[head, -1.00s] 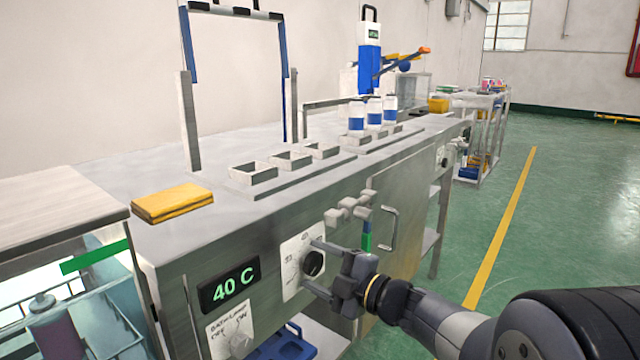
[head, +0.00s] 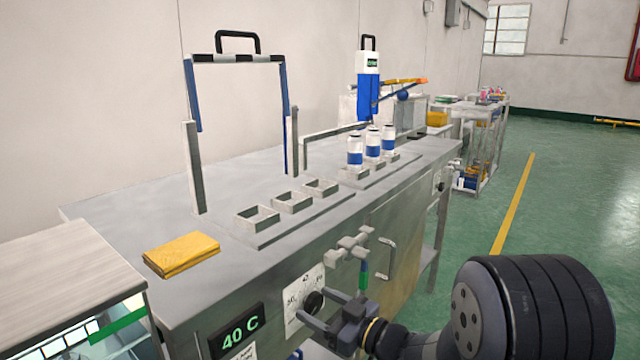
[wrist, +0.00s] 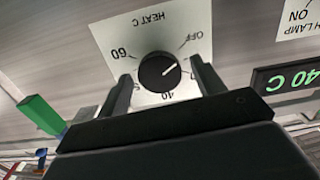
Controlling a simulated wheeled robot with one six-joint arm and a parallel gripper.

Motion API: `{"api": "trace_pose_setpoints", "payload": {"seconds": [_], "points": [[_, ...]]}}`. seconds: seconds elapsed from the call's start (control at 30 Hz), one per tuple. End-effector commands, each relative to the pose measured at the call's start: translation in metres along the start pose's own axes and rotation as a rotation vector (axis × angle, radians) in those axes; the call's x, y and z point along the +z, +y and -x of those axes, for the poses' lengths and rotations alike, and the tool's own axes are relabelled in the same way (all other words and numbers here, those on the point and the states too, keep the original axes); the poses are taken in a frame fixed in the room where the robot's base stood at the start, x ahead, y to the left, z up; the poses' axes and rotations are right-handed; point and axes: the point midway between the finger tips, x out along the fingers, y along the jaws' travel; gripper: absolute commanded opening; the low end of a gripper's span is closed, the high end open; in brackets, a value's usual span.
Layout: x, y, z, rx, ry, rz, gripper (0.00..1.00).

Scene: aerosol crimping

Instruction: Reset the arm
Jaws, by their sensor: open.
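My gripper (head: 328,312) is in front of the bench's front panel, at the lower middle of the head view. Its two fingers are spread apart with nothing held between them. The black heat knob (head: 314,302) on its white dial plate (head: 294,312) is just beyond the fingers. In the wrist view the knob (wrist: 160,72) shows between the two fingertips (wrist: 160,84), with a gap on each side. The green display (head: 238,334) reads 40 C.
A valve with a green handle (head: 364,274) and a door handle (head: 387,256) stick out right of the knob. Green floor (head: 575,190) is open at right.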

Motion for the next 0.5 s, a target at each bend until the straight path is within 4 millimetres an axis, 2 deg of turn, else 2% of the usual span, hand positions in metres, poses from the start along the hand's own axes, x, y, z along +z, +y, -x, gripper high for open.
{"api": "trace_pose_setpoints", "payload": {"seconds": [0.5], "points": [[-0.0023, 0.0007, 0.0001, 0.0, 0.0, -0.52, 0.64]]}}
